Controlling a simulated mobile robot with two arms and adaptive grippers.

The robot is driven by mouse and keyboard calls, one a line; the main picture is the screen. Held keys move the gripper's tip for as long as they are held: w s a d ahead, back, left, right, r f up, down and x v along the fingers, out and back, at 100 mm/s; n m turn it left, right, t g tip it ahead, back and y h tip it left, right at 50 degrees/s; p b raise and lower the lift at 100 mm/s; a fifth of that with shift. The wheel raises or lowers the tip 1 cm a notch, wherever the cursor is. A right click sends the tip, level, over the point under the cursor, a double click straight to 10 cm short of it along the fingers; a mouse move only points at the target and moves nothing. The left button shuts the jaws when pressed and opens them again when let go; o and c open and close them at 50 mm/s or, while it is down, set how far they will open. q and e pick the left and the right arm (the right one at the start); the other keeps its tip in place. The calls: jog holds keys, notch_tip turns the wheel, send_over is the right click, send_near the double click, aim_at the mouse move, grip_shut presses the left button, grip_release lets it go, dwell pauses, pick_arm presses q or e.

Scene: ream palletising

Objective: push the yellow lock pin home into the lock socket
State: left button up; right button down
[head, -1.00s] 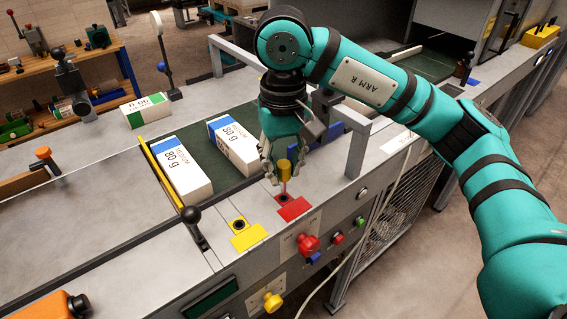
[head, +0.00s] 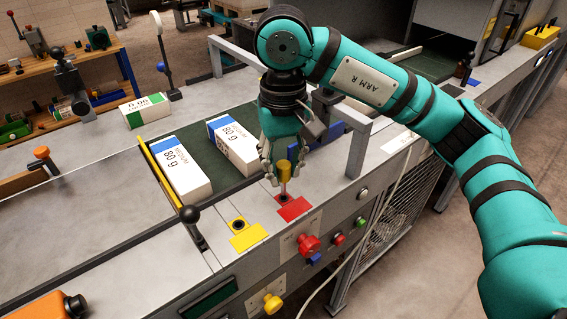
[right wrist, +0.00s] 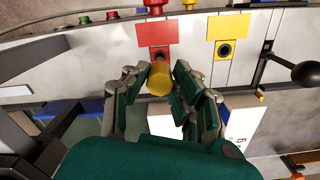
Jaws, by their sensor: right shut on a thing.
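The yellow lock pin (head: 285,171) is upright between the fingers of my right gripper (head: 280,173), which is shut on it. The pin's yellow head also shows in the right wrist view (right wrist: 158,80). Below the head, a thin reddish shaft points down at the dark socket hole beside the red plate (head: 294,208). I cannot tell whether its tip is inside the hole. A second socket (head: 238,224), with a yellow plate (head: 249,237), lies to the left in the head view and is empty. My left gripper is not in view.
Two paper reams (head: 181,168) (head: 233,145) lie on the dark belt behind. A black-knobbed lever (head: 190,214) stands left of the sockets. A grey frame post (head: 356,152) rises right of my gripper. Red, green and yellow controls (head: 308,244) line the front panel.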

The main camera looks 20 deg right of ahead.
aim_at(284, 195)
jog(key=shift+f+b, duration=2.5)
jog(key=shift+f, duration=0.2)
jog(key=c, duration=1)
grip_release()
jog(key=shift+r, duration=0.1)
notch_tip(284, 195, up, 12)
jog(key=shift+r, duration=0.1)
